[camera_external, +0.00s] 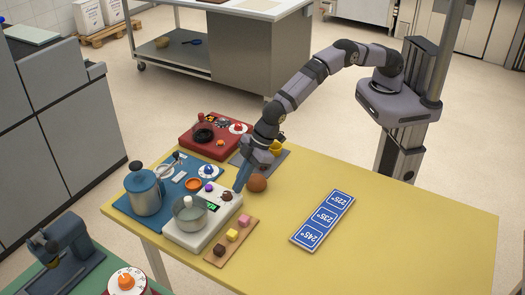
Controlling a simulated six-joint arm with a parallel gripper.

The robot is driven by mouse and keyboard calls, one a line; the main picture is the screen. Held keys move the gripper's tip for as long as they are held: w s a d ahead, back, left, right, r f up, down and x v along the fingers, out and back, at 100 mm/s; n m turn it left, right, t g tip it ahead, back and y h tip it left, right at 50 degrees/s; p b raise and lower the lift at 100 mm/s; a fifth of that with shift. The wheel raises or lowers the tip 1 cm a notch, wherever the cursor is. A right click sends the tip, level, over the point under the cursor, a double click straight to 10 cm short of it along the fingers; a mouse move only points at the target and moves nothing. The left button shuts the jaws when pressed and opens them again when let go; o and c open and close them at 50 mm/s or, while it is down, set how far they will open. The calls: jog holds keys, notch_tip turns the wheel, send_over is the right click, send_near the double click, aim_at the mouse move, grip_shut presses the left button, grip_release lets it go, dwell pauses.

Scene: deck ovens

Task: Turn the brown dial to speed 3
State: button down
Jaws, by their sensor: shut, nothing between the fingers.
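The brown dial (227,197) is a small knob on the top right part of a white appliance base (202,235) with a bowl on it. Its speed marks and pointer are too small to read. My gripper (238,188) points down just above and right of the dial, shut and empty. I cannot tell whether its fingertips touch the dial.
A purple knob (209,187) and a green display (212,206) sit near the dial. Coloured cubes on a wooden board (220,258) lie in front. The right table area holds a blue temperature sign (323,219).

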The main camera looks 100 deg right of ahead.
jog(key=shift+r, duration=0.15)
jog(key=shift+r+p, duration=1.6)
jog(key=shift+r, duration=1.2)
